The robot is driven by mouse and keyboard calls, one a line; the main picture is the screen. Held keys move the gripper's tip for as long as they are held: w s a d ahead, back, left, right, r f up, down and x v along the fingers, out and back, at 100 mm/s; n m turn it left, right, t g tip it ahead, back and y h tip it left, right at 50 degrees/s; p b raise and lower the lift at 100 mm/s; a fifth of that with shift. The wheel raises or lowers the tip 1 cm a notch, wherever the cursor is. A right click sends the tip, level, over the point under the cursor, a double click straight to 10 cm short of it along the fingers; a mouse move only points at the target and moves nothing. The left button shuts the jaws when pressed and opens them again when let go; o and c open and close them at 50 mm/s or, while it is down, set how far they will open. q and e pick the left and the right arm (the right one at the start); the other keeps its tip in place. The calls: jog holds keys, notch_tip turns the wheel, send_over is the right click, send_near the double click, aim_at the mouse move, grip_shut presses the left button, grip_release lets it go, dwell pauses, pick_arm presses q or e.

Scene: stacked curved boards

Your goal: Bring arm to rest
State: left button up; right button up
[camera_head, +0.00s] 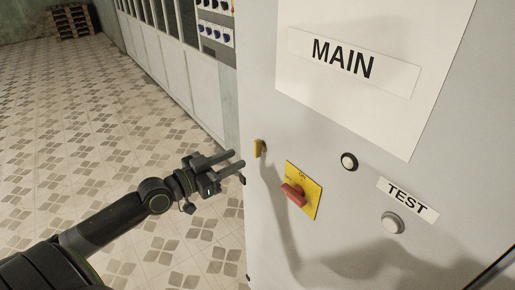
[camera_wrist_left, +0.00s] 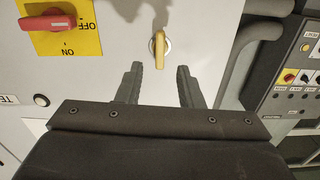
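My left gripper (camera_head: 237,160) reaches in from the left toward a light grey cabinet (camera_head: 265,90). Its two fingers are apart with nothing between them; the wrist view also shows the open fingers (camera_wrist_left: 158,70). A small yellow handle (camera_head: 258,148) sticks out near the cabinet's left edge, just beyond the fingertips. In the wrist view the yellow handle (camera_wrist_left: 159,48) lies ahead of the gap, apart from both fingers. My right gripper is not in view.
A red rotary switch (camera_head: 293,194) on a yellow plate sits right of the handle. Tiled floor (camera_head: 80,120) lies open to the left. A pallet (camera_head: 73,21) stands far back.

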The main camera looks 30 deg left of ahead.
pick_arm(q)
jog(key=shift+w+f, duration=0.1)
dwell(0.3)
jog(key=a+f+n+g+y+b, duration=0.1)
jog(key=a+f+n+y, duration=0.3)
jog(key=f, duration=0.7)
jog(key=a+f+g+y+b, duration=0.1)
jog(key=a+f+y, duration=0.1)
jog(key=a+f, duration=0.6)
jog(key=s+f+n+g+y+b, duration=0.15)
jog(key=s+f, duration=0.25)
jog(key=f, duration=0.6)
jog(key=s+f+g+y, duration=0.1)
jog(key=s+f+g, duration=0.15)
jog(key=f, duration=0.75)
jog(key=s+d+f+g+b, duration=0.1)
jog(key=s+d+f+g, duration=0.1)
jog(key=s+f, duration=0.7)
jog(key=s+d+f+g+b, duration=0.1)
jog(key=s+d+f+g, duration=0.15)
jog(key=s+f, duration=0.6)
jog(key=s+d+f+g, duration=0.2)
jog(key=s+d+f, duration=0.3)
jog(key=s, duration=0.3)
jog(key=s+d+f+g+b, duration=0.1)
jog(key=s+d+f+g, duration=0.2)
jog(key=s+d+f, duration=0.3)
jog(key=s+f, duration=0.1)
jog(key=s, duration=0.2)
jog(key=shift+d, duration=0.3)
